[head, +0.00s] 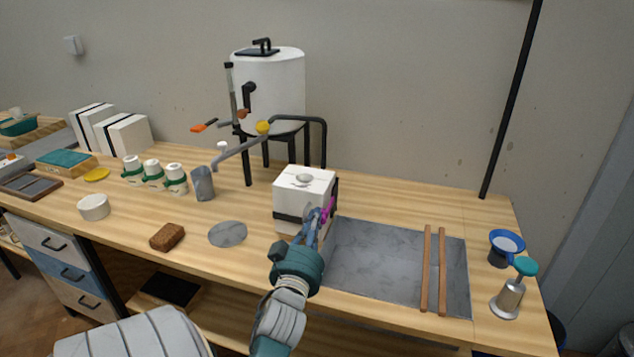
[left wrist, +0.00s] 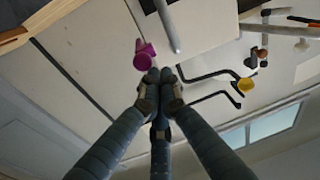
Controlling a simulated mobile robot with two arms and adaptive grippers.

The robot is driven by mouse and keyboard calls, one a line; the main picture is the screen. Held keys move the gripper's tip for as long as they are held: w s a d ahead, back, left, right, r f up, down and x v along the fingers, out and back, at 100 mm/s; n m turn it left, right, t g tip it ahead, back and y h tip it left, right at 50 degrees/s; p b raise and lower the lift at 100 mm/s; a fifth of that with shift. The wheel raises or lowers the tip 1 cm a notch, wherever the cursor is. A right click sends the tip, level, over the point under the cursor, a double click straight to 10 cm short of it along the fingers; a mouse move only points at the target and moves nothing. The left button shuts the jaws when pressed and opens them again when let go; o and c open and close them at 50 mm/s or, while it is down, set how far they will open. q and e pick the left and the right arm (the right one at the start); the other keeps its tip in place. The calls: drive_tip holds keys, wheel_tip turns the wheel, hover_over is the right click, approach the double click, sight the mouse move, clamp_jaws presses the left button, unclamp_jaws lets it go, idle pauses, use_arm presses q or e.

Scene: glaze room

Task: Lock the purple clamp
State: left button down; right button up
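The purple clamp (head: 327,211) is on the right side of a white block-shaped mould (head: 303,186) with a dark strap around it. My left gripper (head: 316,222) is at that side of the mould, with its fingers just beside the clamp and partly covering it. In the left wrist view the purple clamp (left wrist: 144,57) shows just beyond the fingertips, with a round knob and a short lever. The left gripper (left wrist: 160,82) has its fingertips together with nothing visible between them. Whether they touch the clamp is unclear. My right gripper is out of view.
A grey slab (head: 385,262) with two wooden strips (head: 434,270) lies right of the mould. A grey disc (head: 228,233), brown sponge (head: 167,237) and metal cup (head: 203,184) are left. A white tank (head: 275,85) with a projecting pipe stands behind. A blue-rimmed bowl (head: 506,243) is far right.

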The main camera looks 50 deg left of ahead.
use_arm(q)
drive_tip(key=shift+s+d+f, duration=0.1)
drive_tip(key=shift+f, duration=0.95)
drive_tip(key=shift+r, duration=0.2)
wheel_tip(320, 180, up, 10)
drive_tip(key=shift+f, duration=0.15)
idle(0.4)
